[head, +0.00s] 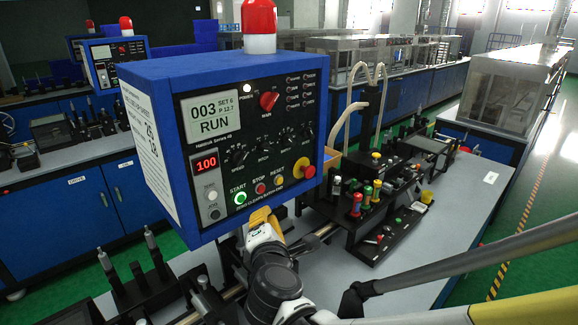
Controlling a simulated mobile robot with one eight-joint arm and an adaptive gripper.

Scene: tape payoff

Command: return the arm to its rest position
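My gripper (262,217) has yellow fingers and a white body. It is just under the lower edge of the blue control box (158,95), in front of the bench. The fingers are small and seen partly from behind, so whether they are open or shut is unclear. I see nothing held in them. My arm (275,285) is dark grey and white and reaches up from the bottom of the picture. The box's screen (211,115) reads 003, SET 6, RUN. The green START button (240,198) is lit.
A red emergency button (304,170) juts from the panel close to my gripper. A machine with coloured knobs (366,194) and pale hoses stands on the grey bench (440,235) to the right. Black posts (133,275) stand at lower left. Green floor (540,190) lies at right.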

